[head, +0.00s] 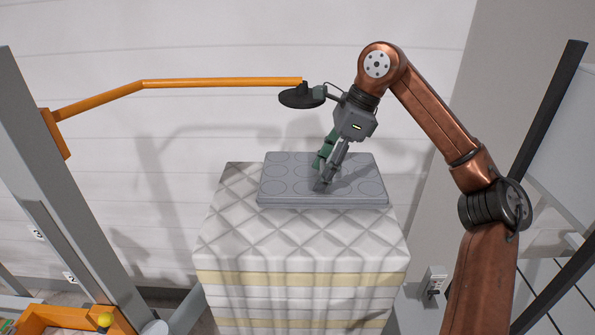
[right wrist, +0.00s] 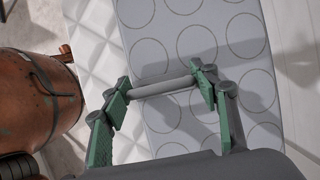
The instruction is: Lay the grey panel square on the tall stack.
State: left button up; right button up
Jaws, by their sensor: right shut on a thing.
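The grey panel (head: 280,187) is a flat slab with round marks on top, seen over the tall stack (head: 215,240) of white quilted and cream layers. It lies toward the stack's back and right, with bare quilt in front and at left. Its back edge shows past the stack's back edge; whether it rests or hovers I cannot tell. My right gripper (head: 322,181) points down at the panel's middle. In the right wrist view its green fingers (right wrist: 163,86) are shut on the panel's grey bar handle. The panel (right wrist: 185,35) shows beneath. My left gripper is not in view.
An orange boom (head: 215,83) reaches in from a grey post (head: 45,165), ending in a black disc (head: 300,98) close to my right wrist. A white wall stands behind. A black-framed structure (head: 548,120) is at right. An orange tray (head: 45,318) sits low at left.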

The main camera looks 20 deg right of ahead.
aim_at(297, 184)
jog(key=shift+w+a, duration=0.25)
jog(key=shift+a, duration=0.15)
jog(key=a, duration=0.1)
jog(key=w+a+p, duration=0.1)
jog(key=a+p, duration=0.1)
jog(key=shift+w+a+f, duration=0.1)
jog(key=shift+w+f, duration=0.2)
jog(key=shift+f, duration=0.05)
jog(key=shift+a+f, duration=0.15)
jog(key=shift+f, duration=0.25)
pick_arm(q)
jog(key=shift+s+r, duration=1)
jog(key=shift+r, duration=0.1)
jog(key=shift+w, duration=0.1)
pick_arm(e)
jog(key=shift+w, duration=0.1)
jog(key=shift+f, duration=0.2)
jog(key=o, duration=1.7)
jog(key=shift+r, duration=0.1)
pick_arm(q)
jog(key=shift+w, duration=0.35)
